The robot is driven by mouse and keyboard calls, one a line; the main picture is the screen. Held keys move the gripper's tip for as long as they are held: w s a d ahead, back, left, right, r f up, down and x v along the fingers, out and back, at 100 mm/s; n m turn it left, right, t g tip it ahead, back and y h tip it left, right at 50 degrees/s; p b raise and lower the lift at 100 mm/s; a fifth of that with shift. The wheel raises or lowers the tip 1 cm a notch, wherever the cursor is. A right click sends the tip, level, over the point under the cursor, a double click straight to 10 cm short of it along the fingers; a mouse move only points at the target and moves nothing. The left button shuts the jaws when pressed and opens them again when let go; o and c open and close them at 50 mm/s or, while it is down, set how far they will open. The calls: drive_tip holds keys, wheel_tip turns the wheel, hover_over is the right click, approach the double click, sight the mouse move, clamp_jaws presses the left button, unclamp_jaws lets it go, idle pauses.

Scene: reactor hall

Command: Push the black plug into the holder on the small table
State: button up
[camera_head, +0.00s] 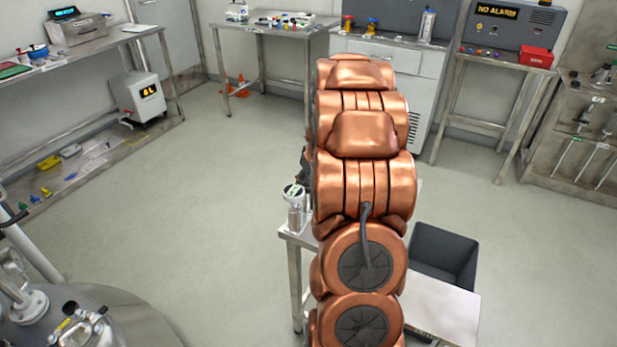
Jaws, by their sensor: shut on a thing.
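The small table (297,268) stands in the middle, mostly hidden behind my copper-coloured arm. Its left metal edge and a front leg show. A metal device with a round white-faced gauge (294,194) stands at its left corner. I cannot make out the black plug or the holder; my arm covers most of the tabletop. My gripper is hidden behind the arm, so its place relative to the plug and holder cannot be seen. A small dark part shows at the arm's left side, too little to identify.
A dark grey open bin (443,255) and a pale flat surface (440,307) lie right of my arm. Benches line the back wall, one with a red box (535,57). A round metal vessel (90,315) stands at lower left. The floor (190,190) left of the table is clear.

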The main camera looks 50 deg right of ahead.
drive_tip(key=shift+f, duration=0.35)
drive_tip(key=shift+f+b, duration=0.45)
drive_tip(key=shift+b, duration=0.1)
drive_tip(key=o, duration=1.3)
drive_tip(key=shift+r, duration=0.2)
drive_tip(key=shift+r+p, duration=0.5)
drive_tip(key=shift+r, duration=2.9)
